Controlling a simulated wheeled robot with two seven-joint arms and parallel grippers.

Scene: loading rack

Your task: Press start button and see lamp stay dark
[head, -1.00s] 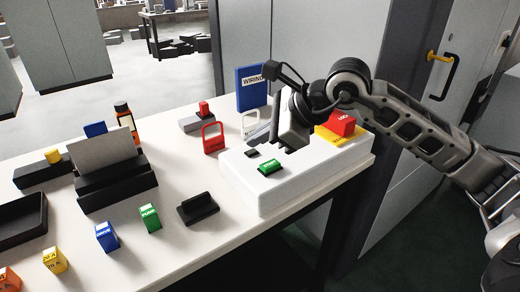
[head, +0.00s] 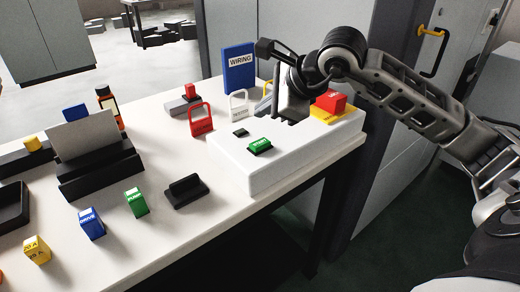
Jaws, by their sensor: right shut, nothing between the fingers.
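The green button (head: 260,145) sits on the white raised panel (head: 282,172) at the table's right end; its white lettering is too small to read surely. A small dark piece (head: 240,132) lies just behind and left of it; I cannot tell whether this is the lamp, and nothing on the panel glows. My right gripper (head: 291,119) is shut and empty, pointing down over the panel, behind and right of the green button and apart from it. A red block on a yellow base (head: 331,102) stands right of the gripper, partly hidden by my arm.
A red padlock-shaped tag (head: 201,121), a pale one (head: 239,106) and a blue WIRING book (head: 240,69) stand behind the panel. A black holder (head: 186,192), green block (head: 136,202) and blue block (head: 91,224) are left of it.

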